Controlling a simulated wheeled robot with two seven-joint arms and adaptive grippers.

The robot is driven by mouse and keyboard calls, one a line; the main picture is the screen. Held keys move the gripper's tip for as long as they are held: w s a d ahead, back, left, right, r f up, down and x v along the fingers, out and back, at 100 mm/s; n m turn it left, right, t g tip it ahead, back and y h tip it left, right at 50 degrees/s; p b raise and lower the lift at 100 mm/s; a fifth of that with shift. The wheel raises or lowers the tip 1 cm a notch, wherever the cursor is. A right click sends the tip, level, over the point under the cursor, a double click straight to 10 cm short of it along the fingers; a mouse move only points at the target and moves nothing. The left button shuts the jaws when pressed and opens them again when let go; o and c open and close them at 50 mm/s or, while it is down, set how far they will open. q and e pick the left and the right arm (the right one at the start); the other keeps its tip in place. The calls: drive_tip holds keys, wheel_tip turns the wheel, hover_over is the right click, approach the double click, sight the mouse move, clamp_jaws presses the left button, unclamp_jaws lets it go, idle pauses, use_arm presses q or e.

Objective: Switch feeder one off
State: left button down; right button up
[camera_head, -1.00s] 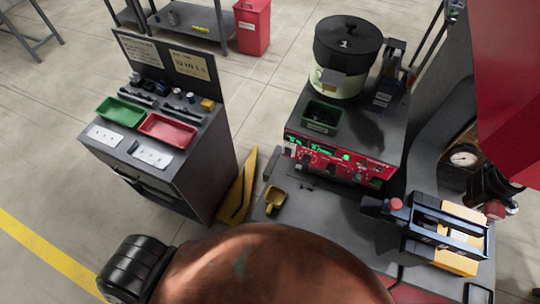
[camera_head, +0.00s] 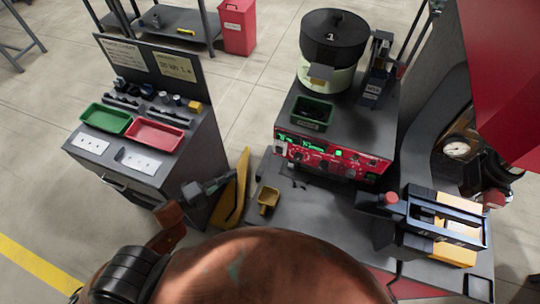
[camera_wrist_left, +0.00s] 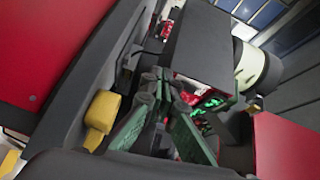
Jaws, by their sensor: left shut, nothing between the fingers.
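Feeder one is a round bowl (camera_head: 333,75) with a black lid marked "1", on a dark housing (camera_head: 365,120). Its red control panel (camera_head: 310,157) faces me, with green lit displays and small knobs. Which of these is the off switch is too small to tell. The left wrist view also shows the pale bowl (camera_wrist_left: 262,68) and part of the panel with green lights (camera_wrist_left: 210,101). My left gripper (camera_head: 226,180) is shut and empty, left of the panel and apart from it, near the yellow bracket. My right gripper is not in view.
A yellow scoop (camera_head: 268,197) lies on the bench in front of the panel. A green bin (camera_head: 312,112) sits on the housing. A black and yellow fixture (camera_head: 440,225) stands at right. A yellow upright bracket (camera_head: 236,190) and a cabinet with green and red trays (camera_head: 152,134) are at left.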

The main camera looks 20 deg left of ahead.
use_arm(q)
drive_tip(key=s+d+r+m+g+h, duration=0.1)
drive_tip(key=s+d+r+m+h, duration=0.2)
drive_tip(key=r, duration=0.5)
drive_tip(key=d+m, duration=0.1)
drive_tip(key=d, duration=0.1)
drive_tip(key=shift+s+d+r+m+h, duration=0.2)
drive_tip(key=shift+d+m+h, duration=0.1)
drive_tip(key=shift+d+h, duration=0.1)
approach(281, 151)
drive_tip(key=d, duration=0.3)
drive_tip(key=shift+w+d+r+p, duration=0.15)
drive_tip(key=shift+w+r+p, duration=0.05)
drive_tip(key=shift+w, duration=0.45)
drive_tip(key=shift+w+d+r+p, duration=0.15)
drive_tip(key=shift+w+d+p, duration=0.1)
drive_tip(key=shift+w, duration=0.4)
drive_tip(key=shift+w+d+r+p, duration=0.1)
drive_tip(key=shift+w+r+p, duration=0.1)
drive_tip(key=shift+w, duration=0.45)
